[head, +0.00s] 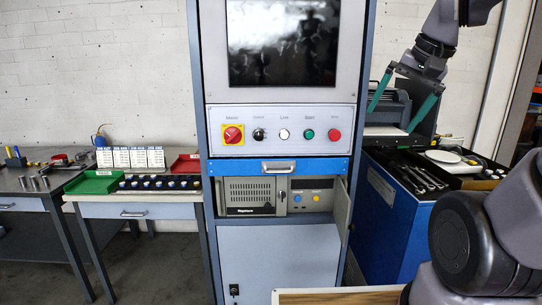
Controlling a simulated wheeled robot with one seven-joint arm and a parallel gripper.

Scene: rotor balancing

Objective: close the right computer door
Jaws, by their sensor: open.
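The computer (254,196) sits in a bay of the grey-blue cabinet, below a blue drawer front. Its front shows a dark grille at left and a panel with blue and yellow buttons at right. The right computer door (342,212) appears as a narrow light panel at the right side of the bay, swung outward and open. My gripper (391,119) is at the upper right, pointing down, with its two green fingers spread wide and nothing between them. It is above and to the right of the door, apart from it.
The cabinet carries a dark screen (282,42) and a control panel (281,130) with a red-yellow switch. A blue tool cart (385,225) with wrenches stands close at right. Work tables with red and green trays (92,183) stand at left. A wood-edged board (335,297) is at the bottom.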

